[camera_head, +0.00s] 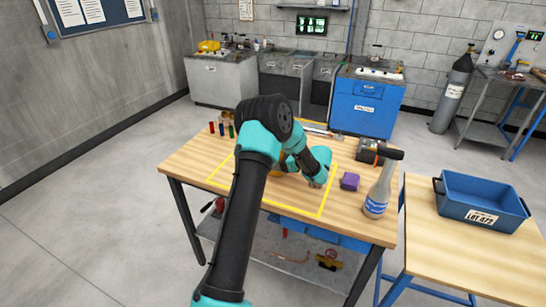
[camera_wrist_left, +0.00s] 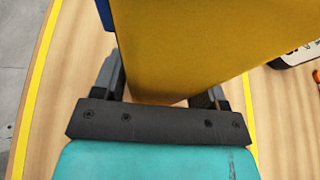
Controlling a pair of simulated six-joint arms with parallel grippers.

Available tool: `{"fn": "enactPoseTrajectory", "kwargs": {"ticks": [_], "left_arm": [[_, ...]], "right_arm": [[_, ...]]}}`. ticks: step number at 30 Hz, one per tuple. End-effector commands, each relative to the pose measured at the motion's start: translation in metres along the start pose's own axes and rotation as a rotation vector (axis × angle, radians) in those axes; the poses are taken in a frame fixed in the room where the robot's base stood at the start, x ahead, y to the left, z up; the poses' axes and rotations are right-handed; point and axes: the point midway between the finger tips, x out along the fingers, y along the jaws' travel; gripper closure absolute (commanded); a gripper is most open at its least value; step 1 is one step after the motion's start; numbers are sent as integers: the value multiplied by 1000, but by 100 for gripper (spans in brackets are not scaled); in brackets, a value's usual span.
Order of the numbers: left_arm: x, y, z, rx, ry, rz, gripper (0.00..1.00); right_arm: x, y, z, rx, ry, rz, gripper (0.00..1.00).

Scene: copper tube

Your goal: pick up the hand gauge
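A large yellow block-like body (camera_wrist_left: 190,50), which may be the hand gauge, fills the upper middle of the left wrist view. A small blue part (camera_wrist_left: 105,14) shows at its upper left. My left gripper (camera_wrist_left: 160,92) has its dark fingers apart, one on each side of the yellow body; I cannot tell whether they touch it. In the head view my left arm reaches over the table and covers most of this spot. Only a bit of yellow-orange (camera_head: 278,171) shows beside the wrist. My right gripper is in neither view.
The wooden table (camera_head: 190,160) has a yellow outlined area. A purple block (camera_head: 349,181), a bottle (camera_head: 378,190) and a dark device (camera_head: 370,152) stand on the right. Several small coloured items (camera_head: 222,128) stand at the back left. A blue bin (camera_head: 480,200) is on the side table.

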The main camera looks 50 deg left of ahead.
Motion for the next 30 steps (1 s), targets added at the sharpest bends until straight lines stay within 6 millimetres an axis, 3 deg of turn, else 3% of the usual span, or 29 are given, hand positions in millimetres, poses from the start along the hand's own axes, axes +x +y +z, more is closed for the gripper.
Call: {"fn": "enactPoseTrajectory", "kwargs": {"ticks": [2, 17, 25, 30], "left_arm": [[0, 0, 0, 0, 0, 0, 42], [0, 0, 1, -1, -1, 0, 89], [-1, 0, 3, -2, -1, -1, 89], [-6, 0, 16, -4, -1, -1, 89]], "right_arm": [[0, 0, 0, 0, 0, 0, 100], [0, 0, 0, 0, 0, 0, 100], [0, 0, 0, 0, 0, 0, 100], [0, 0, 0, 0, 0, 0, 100]]}}
